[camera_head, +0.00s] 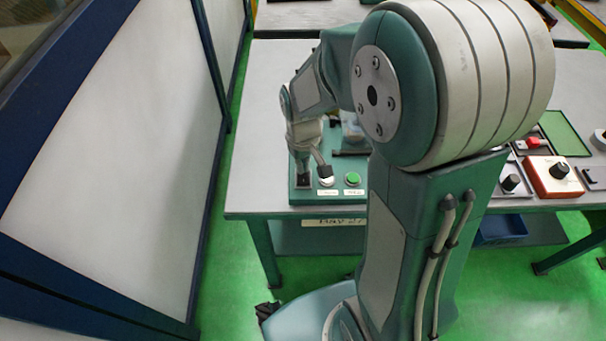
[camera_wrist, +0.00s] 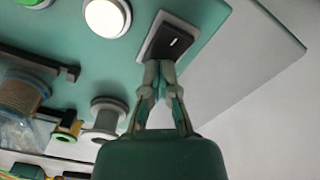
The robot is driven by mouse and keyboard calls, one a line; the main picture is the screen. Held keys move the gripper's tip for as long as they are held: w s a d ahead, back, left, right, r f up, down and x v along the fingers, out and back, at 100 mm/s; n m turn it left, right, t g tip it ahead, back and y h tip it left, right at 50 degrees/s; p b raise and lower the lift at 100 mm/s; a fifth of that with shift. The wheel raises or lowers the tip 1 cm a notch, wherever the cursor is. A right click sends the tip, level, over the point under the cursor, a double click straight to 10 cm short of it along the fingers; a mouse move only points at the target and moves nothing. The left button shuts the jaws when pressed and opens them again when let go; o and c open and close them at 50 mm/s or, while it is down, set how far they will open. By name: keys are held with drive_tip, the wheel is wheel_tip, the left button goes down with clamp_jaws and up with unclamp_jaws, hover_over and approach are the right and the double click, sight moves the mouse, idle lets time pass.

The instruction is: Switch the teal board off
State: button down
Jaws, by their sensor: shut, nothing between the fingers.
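The teal board (camera_head: 296,197) lies at the near left corner of the grey table; it fills much of the wrist view (camera_wrist: 135,55). A black rocker switch (camera_wrist: 172,42) with a white mark sits in a pale frame at the board's edge; it also shows in the head view (camera_head: 304,182). My gripper (camera_wrist: 158,68) is shut and empty, pointing at the switch. Its fingertips overlap the switch's near edge in the wrist view; I cannot tell whether they touch it. In the head view my gripper (camera_head: 305,170) is just above the switch.
A white round button (camera_wrist: 106,17) is beside the switch, then a green button (camera_head: 352,179). Spools (camera_wrist: 103,118) stand on the board. A red-and-white box with a black knob (camera_head: 553,176) is on the right. A white-panelled partition (camera_head: 130,130) stands left.

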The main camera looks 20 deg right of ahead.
drive_tip(key=shift+r, duration=3.4)
drive_tip(key=shift+s+r, duration=0.1)
drive_tip(key=shift+r, duration=0.1)
drive_tip(key=s+r+m+t, duration=0.2)
drive_tip(key=s+r+t, duration=0.3)
drive_tip(key=s+r, duration=0.5)
drive_tip(key=s, duration=0.4)
drive_tip(key=shift+r+t, duration=0.3)
drive_tip(key=shift+r, duration=0.1)
